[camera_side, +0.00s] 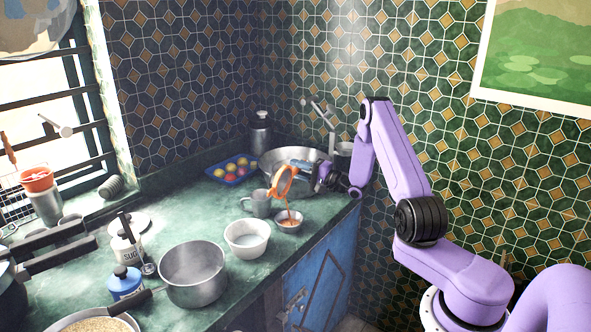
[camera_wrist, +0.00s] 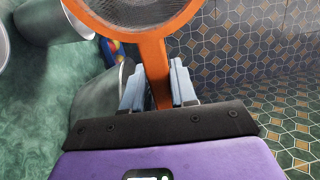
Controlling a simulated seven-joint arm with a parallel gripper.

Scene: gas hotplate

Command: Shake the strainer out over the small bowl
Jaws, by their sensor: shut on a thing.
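My gripper (camera_side: 308,168) is shut on the handle of the orange strainer (camera_side: 284,181). In the side view the strainer is tipped steeply, almost on edge, above the small metal bowl (camera_side: 289,226) near the counter's front edge. A thin orange-brown stream (camera_side: 288,208) runs down from the strainer towards the bowl, and orange-brown stuff shows inside it. In the wrist view the strainer's orange handle (camera_wrist: 157,72) passes between the two grey fingers (camera_wrist: 158,85), with its round mesh (camera_wrist: 130,10) beyond. The small bowl is not clear in the wrist view.
A white bowl (camera_side: 247,247) and a grey mug (camera_side: 261,207) stand close left of the small bowl. A large metal basin (camera_side: 272,163) lies behind my gripper. A steel pot (camera_side: 193,283) stands at the front. A blue tray (camera_side: 232,180) holds several round things.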

